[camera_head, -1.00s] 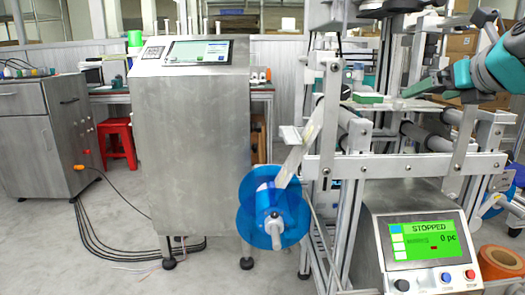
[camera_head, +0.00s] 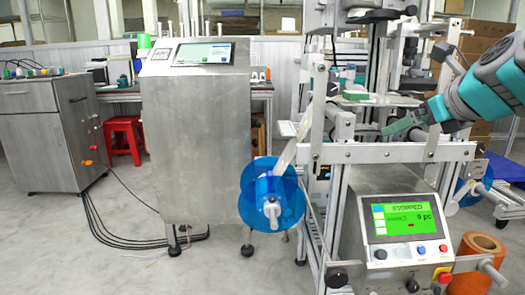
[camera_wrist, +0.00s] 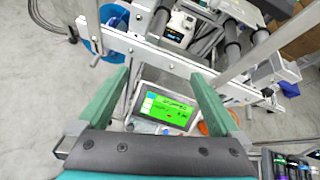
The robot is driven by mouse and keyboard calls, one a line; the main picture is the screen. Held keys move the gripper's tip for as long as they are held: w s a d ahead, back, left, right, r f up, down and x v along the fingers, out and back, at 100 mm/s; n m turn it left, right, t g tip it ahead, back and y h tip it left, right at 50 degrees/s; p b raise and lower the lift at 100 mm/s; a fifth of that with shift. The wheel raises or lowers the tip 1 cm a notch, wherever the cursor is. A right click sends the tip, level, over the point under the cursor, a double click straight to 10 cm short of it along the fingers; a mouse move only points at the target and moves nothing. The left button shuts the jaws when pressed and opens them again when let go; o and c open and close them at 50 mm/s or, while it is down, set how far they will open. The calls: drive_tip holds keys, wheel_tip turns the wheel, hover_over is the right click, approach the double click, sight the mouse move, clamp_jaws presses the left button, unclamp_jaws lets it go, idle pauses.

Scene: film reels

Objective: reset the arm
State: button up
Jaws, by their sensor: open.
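My gripper (camera_head: 402,126) is at the right of the head view, in front of the machine frame (camera_head: 400,152). Its two green fingers stand wide apart in the wrist view (camera_wrist: 160,95), with nothing between them close by. The labelling machine's control box with a green screen (camera_head: 402,217) lies below the gripper; the screen also shows between the fingers in the wrist view (camera_wrist: 163,112). A blue reel (camera_head: 270,195) hangs on the left side of the frame, apart from the gripper.
A tall metal cabinet (camera_head: 195,140) with a tablet stands left of the machine. A grey drawer cabinet (camera_head: 45,135) and a red stool (camera_head: 124,138) are further left. An orange roll (camera_head: 480,258) is at the lower right. Cables lie on the floor; the floor at front left is clear.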

drive_tip(key=s+a+f+n+g+y+p, duration=0.1)
drive_tip(key=s+a+f+n+g+p, duration=0.1)
drive_tip(key=s+a+f+n+g, duration=0.5)
drive_tip(key=s+a+f+n+p, duration=0.1)
drive_tip(key=s+a+f+n, duration=0.3)
drive_tip(key=a+f+n, duration=0.55)
drive_tip(key=s+d+f+n+g+h+p, duration=0.1)
drive_tip(key=s+f+n+g, duration=0.2)
drive_tip(key=s+f+n, duration=0.4)
drive_tip(key=s+d+f+n+g+h+p, duration=0.1)
drive_tip(key=s+f+n+g+p, duration=0.1)
drive_tip(key=s+f+n, duration=0.5)
drive_tip(key=s+g, duration=0.1)
drive_tip(key=s, duration=0.4)
drive_tip(key=shift+s+f+g, duration=0.2)
drive_tip(key=shift+s+g, duration=0.1)
drive_tip(key=shift+s, duration=0.1)
drive_tip(key=shift+d+n, duration=0.1)
drive_tip(key=shift+n, duration=0.15)
